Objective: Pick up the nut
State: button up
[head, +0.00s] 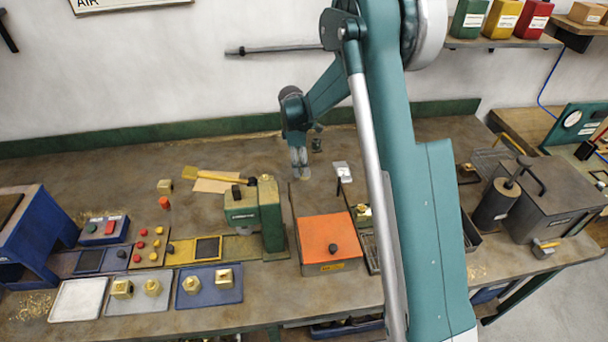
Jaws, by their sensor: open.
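Several small brass pieces lie at the front left in the head view. A brass piece (122,289) and a rounder one (153,286) sit on a grey tray. Two more, a left one (191,284) and a right one (224,277), sit on a blue tray (211,297). Another brass block (165,186) lies at the back left. They are too small to tell surely which is the nut. My gripper (301,174) hangs over the back middle of the bench, pointing down, open and apart from all these pieces.
A grey lidded box (548,205) stands at right. The back left bench is mostly clear.

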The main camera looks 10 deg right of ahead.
jog(key=shift+s+d+f, duration=0.1)
jog(key=shift+d+f, duration=0.05)
jog(key=shift+f, duration=0.75)
jog(key=shift+d+f, duration=0.15)
jog(key=shift+f, duration=0.7)
jog(key=c, duration=1.2)
jog(key=shift+r, duration=0.15)
jog(key=shift+r, duration=4.9)
